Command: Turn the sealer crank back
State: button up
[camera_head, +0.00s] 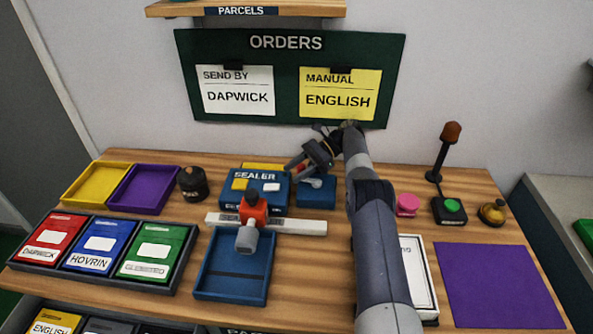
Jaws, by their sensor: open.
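The sealer (240,195) is a blue box labelled SEALER at the back middle of the table. An orange block with a grey cylinder (248,238) stands at its front, over a long white bar (305,226). A small blue box (318,198) sits at its right, with a grey lever-like part (314,183) on top, possibly the crank. My gripper (298,168) is open, above and behind the small blue box, near the sealer's right back corner. A small reddish piece shows by its fingers; I cannot tell whether they touch anything.
A blue tray (230,294) lies in front of the sealer. Yellow (98,183) and purple (140,188) trays and a dark round object (193,183) stand left.

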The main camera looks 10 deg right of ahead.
jog(key=shift+r, duration=0.1)
notch_tip(320, 180, up, 10)
jog(key=p, duration=0.9)
jog(key=shift+c, duration=0.2)
